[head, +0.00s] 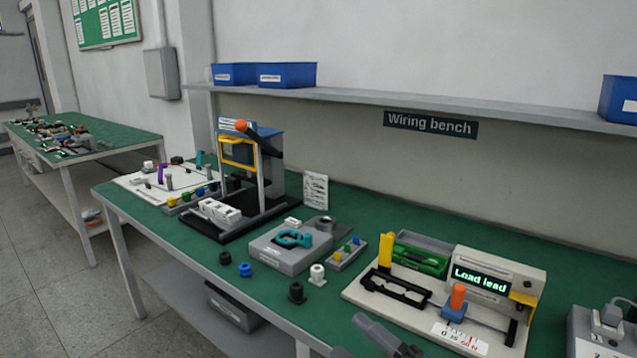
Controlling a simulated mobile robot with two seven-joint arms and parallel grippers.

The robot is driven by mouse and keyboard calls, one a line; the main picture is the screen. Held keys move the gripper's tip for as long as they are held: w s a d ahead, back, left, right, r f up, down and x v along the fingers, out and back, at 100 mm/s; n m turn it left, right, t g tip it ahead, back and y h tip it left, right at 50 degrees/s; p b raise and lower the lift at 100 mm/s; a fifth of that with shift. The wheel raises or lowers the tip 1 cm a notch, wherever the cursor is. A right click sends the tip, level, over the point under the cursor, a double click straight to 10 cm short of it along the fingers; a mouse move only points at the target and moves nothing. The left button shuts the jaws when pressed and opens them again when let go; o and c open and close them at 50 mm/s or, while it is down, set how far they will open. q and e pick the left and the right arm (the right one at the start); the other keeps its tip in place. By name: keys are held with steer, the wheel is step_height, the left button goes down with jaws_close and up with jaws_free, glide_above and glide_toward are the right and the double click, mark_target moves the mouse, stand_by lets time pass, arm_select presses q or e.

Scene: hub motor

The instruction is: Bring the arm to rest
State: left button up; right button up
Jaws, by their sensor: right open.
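My right gripper (376,340) shows only in part at the bottom edge of the head view. Its grey fingers are apart and I see nothing between them. It is in front of the tester with the lit "Load lead" display (481,279); I cannot tell its height above the bench. The rest of the right arm is out of the picture. My left gripper is not in view.
The green wiring bench (345,200) carries a press (250,165), a grey block with a teal clamp (290,245) and several loose glands near its front edge. A grey box (605,330) stands at the right. A shelf (400,100) runs above.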

steer(key=s+d+f+m+g+h, duration=0.1)
steer(key=s+d+f+m+h, duration=0.5)
steer(key=f+m, duration=0.4)
steer(key=s+d+f+m+g+h, duration=0.2)
steer(key=s+d+f+m+h, duration=0.3)
steer(key=f+m, duration=0.5)
steer(key=s+f+h+p, duration=0.1)
steer(key=s+h, duration=0.1)
steer(key=s, duration=0.1)
steer(key=shift+d+m+h, duration=0.3)
steer(key=shift+d, duration=0.1)
